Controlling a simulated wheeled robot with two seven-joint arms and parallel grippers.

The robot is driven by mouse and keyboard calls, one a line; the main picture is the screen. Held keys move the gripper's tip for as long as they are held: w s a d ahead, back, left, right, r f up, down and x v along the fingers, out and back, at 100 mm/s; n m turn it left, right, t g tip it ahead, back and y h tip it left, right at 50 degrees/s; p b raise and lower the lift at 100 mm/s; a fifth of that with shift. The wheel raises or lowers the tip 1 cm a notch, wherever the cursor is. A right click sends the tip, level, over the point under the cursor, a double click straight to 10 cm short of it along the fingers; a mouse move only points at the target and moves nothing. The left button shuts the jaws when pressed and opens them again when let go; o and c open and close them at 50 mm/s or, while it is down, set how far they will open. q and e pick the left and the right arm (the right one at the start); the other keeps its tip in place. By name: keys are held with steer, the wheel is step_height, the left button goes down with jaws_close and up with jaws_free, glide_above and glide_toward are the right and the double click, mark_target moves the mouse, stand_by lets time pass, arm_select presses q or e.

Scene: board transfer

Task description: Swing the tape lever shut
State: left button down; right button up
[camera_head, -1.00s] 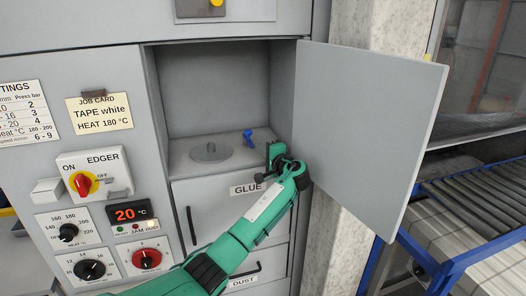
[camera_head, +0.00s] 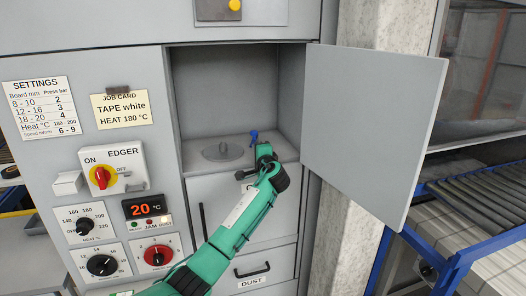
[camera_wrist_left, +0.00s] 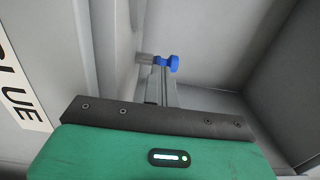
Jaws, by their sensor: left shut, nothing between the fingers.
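The blue tape lever (camera_head: 254,137) stands at the front right of the open tape compartment, beside the round grey spindle disc (camera_head: 222,152). My left gripper (camera_head: 264,150) is at the compartment's front edge, just right of and in front of the lever. In the left wrist view the lever's blue knob (camera_wrist_left: 172,63) shows just beyond the fingers (camera_wrist_left: 161,85). The fingers are shut with nothing between them. Whether they touch the lever I cannot tell. My right gripper is not in view.
The grey cabinet door (camera_head: 375,135) hangs open to the right of the compartment. The job card (camera_head: 125,109) and the edger switch (camera_head: 103,177) are on the panel to the left. A roller conveyor (camera_head: 480,190) stands at the far right. The compartment's interior is otherwise clear.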

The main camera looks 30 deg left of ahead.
arm_select(q)
steer(key=shift+s+a, duration=0.25)
steer(key=shift+a, duration=0.25)
steer(key=shift+s+a+f, duration=0.1)
steer(key=shift+s+a, duration=0.15)
steer(key=shift+a, duration=0.35)
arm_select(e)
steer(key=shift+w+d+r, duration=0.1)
arm_select(q)
steer(key=shift+a, duration=0.1)
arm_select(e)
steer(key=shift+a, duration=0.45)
arm_select(q)
steer(key=shift+f, duration=0.15)
